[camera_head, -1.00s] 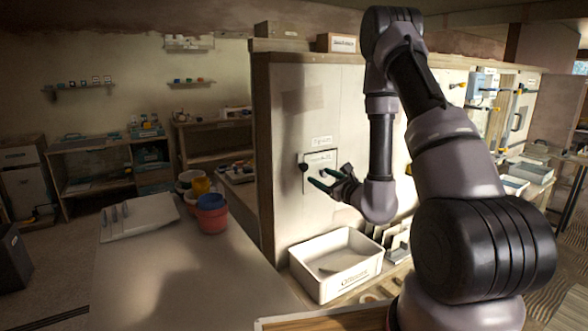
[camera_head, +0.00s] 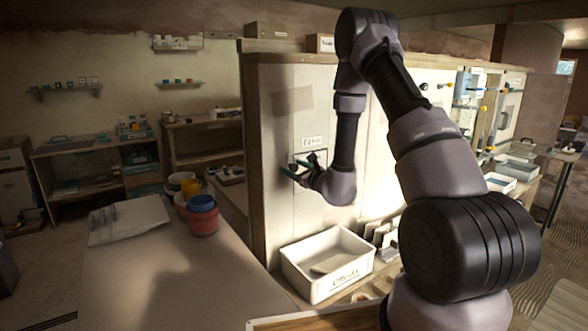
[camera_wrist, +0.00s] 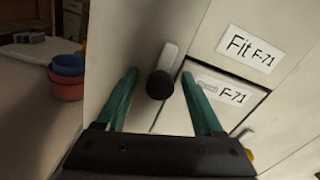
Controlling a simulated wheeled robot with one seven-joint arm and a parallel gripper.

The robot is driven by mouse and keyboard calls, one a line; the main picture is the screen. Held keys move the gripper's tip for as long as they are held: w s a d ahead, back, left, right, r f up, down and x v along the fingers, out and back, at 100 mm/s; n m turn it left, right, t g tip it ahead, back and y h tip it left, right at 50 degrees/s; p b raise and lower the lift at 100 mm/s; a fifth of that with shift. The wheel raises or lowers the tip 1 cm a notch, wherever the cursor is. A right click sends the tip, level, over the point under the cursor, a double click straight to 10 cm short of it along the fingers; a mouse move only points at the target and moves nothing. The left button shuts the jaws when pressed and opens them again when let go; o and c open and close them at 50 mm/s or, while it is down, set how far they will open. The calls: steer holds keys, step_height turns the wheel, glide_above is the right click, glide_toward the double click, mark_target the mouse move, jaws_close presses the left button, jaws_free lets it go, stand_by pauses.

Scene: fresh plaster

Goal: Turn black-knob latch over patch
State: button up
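The black-knob latch (camera_wrist: 169,55) is a pale bar with a round black knob (camera_wrist: 160,85). It sits at the left edge of the patch (camera_wrist: 219,90), a dark-outlined panel section with a label ending in F-71. A larger "Fit F-71" label (camera_wrist: 252,49) is above it. My gripper (camera_wrist: 160,73) is open, its green fingers on either side of the knob with gaps visible on both sides; contact is not visible. In the head view my gripper (camera_head: 291,171) is at the wall panel, over the latch and part of the patch (camera_head: 318,155).
A second small latch with a yellowish end (camera_wrist: 247,153) is at the patch's lower right. A white bin (camera_head: 318,287) stands below the panel. Red and blue pots (camera_head: 202,220) and a grey tray (camera_head: 130,222) rest on the table at left.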

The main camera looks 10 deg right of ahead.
jaws_close()
steer(key=shift+m, duration=0.3)
steer(key=m, duration=0.3)
steer(key=shift+m, duration=0.4)
steer(key=m, duration=0.9)
steer(key=shift+d, duration=0.1)
steer(key=shift+f+m, duration=0.1)
steer(key=shift+m, duration=2.1)
